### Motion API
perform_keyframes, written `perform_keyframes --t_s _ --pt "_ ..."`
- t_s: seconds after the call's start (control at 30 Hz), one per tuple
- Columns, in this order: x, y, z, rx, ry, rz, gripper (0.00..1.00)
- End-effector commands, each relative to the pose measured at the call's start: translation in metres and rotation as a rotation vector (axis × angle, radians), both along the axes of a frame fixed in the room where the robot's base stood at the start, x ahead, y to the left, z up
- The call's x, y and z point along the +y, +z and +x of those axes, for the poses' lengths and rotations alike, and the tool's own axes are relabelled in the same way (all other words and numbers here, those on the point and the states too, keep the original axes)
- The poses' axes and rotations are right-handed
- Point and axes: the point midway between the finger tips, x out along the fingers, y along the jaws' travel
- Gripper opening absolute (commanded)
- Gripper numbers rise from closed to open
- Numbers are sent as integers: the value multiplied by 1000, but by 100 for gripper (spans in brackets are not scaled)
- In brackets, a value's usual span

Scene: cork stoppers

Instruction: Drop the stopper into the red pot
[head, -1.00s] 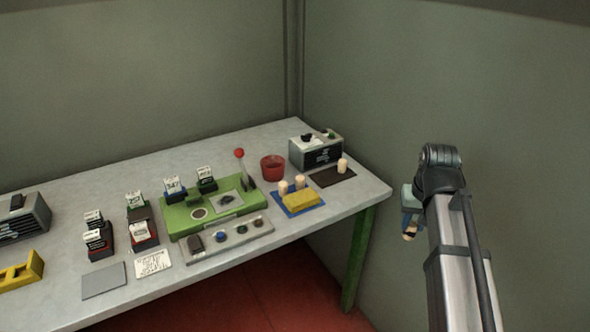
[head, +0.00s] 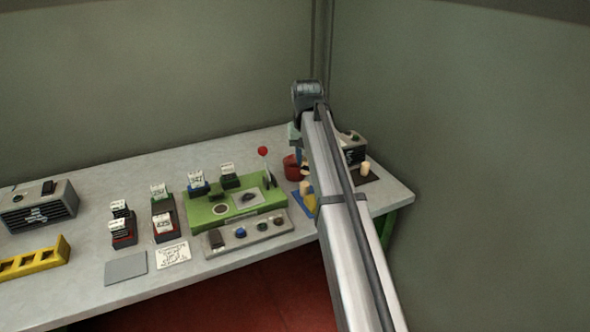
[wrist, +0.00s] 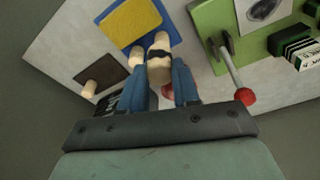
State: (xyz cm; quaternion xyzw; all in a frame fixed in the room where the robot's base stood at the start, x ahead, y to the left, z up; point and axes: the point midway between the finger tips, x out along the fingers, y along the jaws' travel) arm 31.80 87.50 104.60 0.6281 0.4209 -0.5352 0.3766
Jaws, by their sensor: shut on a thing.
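My gripper (wrist: 159,80) has blue fingers and is shut on a pale cork stopper (wrist: 159,72) with a dark band. In the head view my gripper (head: 304,168) is high beside or over the red pot (head: 291,168), and my arm covers part of it; I cannot tell how well they line up. In the wrist view only a small reddish patch, likely the pot (wrist: 168,93), shows between the fingers. Other pale stoppers stand by the yellow block (wrist: 132,22) on a blue mat, one of them (wrist: 136,57) left of the held one. Another stopper (head: 365,168) stands on a dark mat.
A lever with a red ball (head: 262,151) rises from the green board (head: 210,213), close to the pot. A dark-fronted box (head: 352,152) stands behind my arm. Card holders, a grey button panel (head: 222,244) and a yellow rack (head: 35,259) lie further left.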

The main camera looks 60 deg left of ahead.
Motion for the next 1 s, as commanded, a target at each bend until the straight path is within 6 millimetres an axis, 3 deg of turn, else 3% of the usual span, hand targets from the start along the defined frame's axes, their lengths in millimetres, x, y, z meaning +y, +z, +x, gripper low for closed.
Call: perform_keyframes --t_s 0.03,0.1,0.3,0.4,0.5,0.7,1.0 --pt "28 7 -1 -1 -4 0 3" --pt "53 14 4 -2 -27 -1 3" --pt "111 31 25 -3 -125 1 3" --pt "127 36 32 -3 -181 2 3" --pt "134 38 35 0 -257 5 3" --pt "130 37 35 10 -375 14 3" --pt "129 31 35 16 -417 17 3"
